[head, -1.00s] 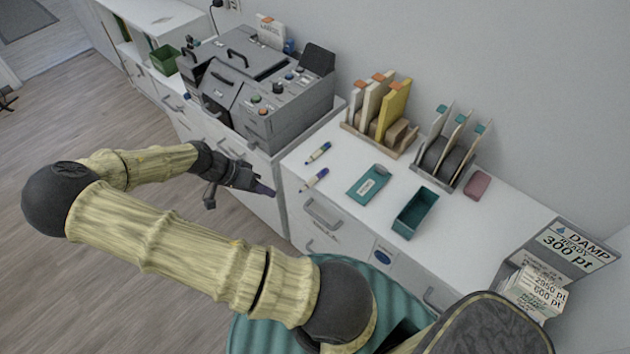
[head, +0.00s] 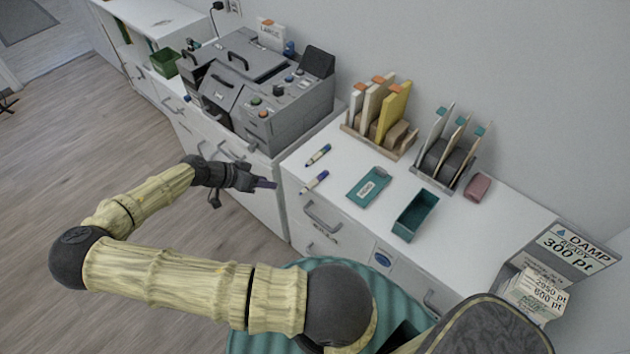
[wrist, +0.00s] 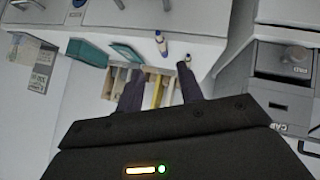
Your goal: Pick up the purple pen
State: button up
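Two whitish pens with dark blue or purple ends lie on the white desk top near its left edge: a farther pen (head: 318,154) and a nearer pen (head: 314,181). I cannot tell which counts as purple. Both pens also show in the wrist view, one at top centre (wrist: 161,43) and one beside the right fingertip (wrist: 187,61). My gripper (head: 268,184) is in the air left of the desk's edge, apart from both pens. In the wrist view its two dark fingers (wrist: 160,80) are spread with nothing held between them.
A teal flat case (head: 368,185) and teal open box (head: 415,215) lie right of the pens. Wooden racks (head: 378,135) stand behind. A grey machine (head: 262,90) is at the left. Drawer handles (head: 322,216) stick out in front. Desk space around the pens is clear.

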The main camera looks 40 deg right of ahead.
jog(key=p, duration=0.2)
send_near(314, 183)
jog(key=a+f, duration=0.2)
jog(key=shift+r, duration=0.1)
jog(key=shift+d, duration=0.1)
jog(key=p+x, duration=0.1)
jog(key=x, duration=0.4)
jog(key=shift+p, duration=0.4)
grip_shut()
